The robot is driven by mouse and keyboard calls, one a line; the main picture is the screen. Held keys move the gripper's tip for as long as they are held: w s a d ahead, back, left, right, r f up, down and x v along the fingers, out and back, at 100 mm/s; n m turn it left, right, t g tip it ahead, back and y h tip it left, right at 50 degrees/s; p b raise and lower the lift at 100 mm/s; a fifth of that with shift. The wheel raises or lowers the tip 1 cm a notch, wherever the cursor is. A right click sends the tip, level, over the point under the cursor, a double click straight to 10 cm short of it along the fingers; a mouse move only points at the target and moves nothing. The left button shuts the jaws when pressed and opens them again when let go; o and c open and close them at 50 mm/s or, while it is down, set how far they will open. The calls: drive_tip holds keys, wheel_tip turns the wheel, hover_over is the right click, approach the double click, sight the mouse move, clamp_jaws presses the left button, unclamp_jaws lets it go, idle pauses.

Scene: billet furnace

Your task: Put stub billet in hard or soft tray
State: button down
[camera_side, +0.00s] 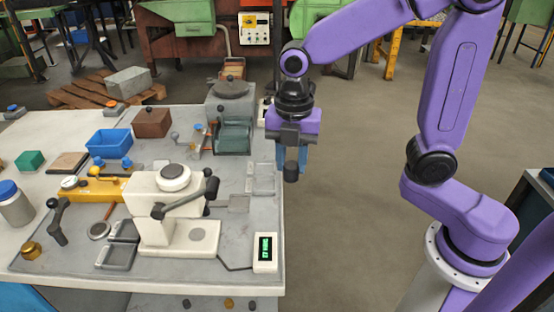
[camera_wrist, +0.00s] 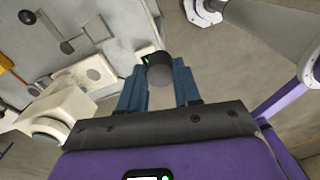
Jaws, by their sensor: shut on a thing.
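My gripper (camera_side: 291,162) is shut on the stub billet (camera_side: 291,174), a short dark grey cylinder. It hangs upright below the blue fingers, in the air by the table's right edge. In the wrist view the billet's round end (camera_wrist: 160,73) shows between the two fingertips of my gripper (camera_wrist: 158,88). Two small grey open trays, the upper one (camera_side: 124,230) and the lower one (camera_side: 115,257), stand left of the white tester. They look empty, and I cannot tell which is hard or soft. My gripper is up and to the right of them.
The white tester (camera_side: 165,215) with its lever stands on the table between my gripper and the trays. A small green-lit display (camera_side: 264,252) sits at the front right corner. A blue bin (camera_side: 108,142) and a grey-green furnace-like device (camera_side: 233,125) stand farther back.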

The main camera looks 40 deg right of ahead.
drive_tip(key=shift+d, duration=0.35)
drive_tip(key=w+d+f+m, duration=0.3)
drive_tip(key=w+d+m, duration=0.3)
drive_tip(key=d, duration=0.5)
drive_tip(key=n, duration=0.1)
approach(265, 169)
drive_tip(key=shift+s+f, duration=0.25)
drive_tip(key=shift+s, duration=0.3)
drive_tip(key=shift+w+f, duration=0.4)
drive_tip(key=shift+f, duration=0.05)
drive_tip(key=shift+w+f, duration=0.1)
drive_tip(key=shift+f, duration=1.55)
drive_tip(key=shift+f, duration=0.15)
drive_tip(key=c, duration=0.8)
unclamp_jaws()
